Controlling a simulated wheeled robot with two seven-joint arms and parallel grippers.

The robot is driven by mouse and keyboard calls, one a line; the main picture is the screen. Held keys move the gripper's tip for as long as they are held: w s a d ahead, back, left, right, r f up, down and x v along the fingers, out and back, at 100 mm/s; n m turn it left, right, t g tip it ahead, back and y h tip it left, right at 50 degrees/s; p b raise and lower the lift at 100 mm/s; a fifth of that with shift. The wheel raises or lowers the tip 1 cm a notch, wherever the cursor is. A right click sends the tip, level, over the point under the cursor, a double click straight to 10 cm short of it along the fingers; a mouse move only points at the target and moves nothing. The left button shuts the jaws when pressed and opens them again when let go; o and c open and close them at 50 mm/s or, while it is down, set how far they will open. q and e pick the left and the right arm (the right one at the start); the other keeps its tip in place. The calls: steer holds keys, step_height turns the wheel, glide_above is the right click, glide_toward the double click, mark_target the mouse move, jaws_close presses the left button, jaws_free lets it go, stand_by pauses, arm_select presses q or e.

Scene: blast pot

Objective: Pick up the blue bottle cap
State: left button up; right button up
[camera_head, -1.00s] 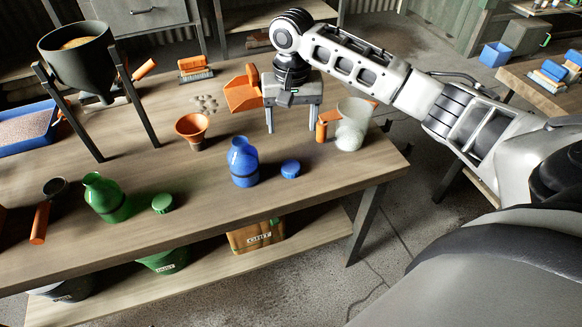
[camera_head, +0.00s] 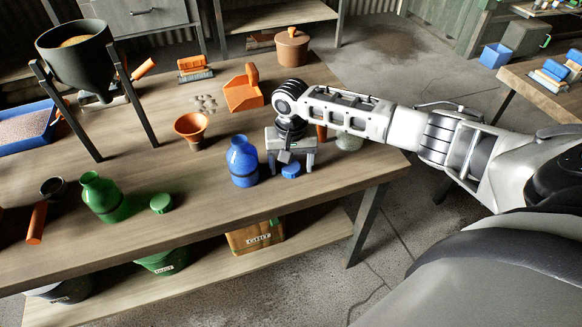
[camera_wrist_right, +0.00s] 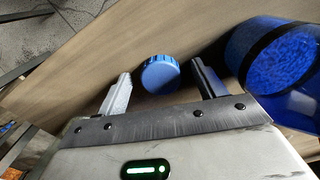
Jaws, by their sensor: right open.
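The blue bottle cap (camera_head: 291,171) lies on the workbench, just right of the blue bottle (camera_head: 243,163). My right gripper (camera_head: 290,168) is open and points down over the cap, with one finger to each side of it in the head view. In the right wrist view the cap (camera_wrist_right: 160,74) shows between and slightly beyond the open fingertips of my right gripper (camera_wrist_right: 162,82); I see no contact. The blue bottle (camera_wrist_right: 285,60) stands close to the right finger there. My left gripper is not in view.
A green bottle (camera_head: 103,197) and green cap (camera_head: 161,203) stand to the left on the workbench (camera_head: 215,210). An orange funnel (camera_head: 191,127) and orange scoop (camera_head: 243,92) are behind. A clear jar (camera_head: 349,141) is partly hidden by my right arm. The bench's front edge is near.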

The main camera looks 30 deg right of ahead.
steer(key=c, duration=1.1)
steer(key=shift+o, duration=0.2)
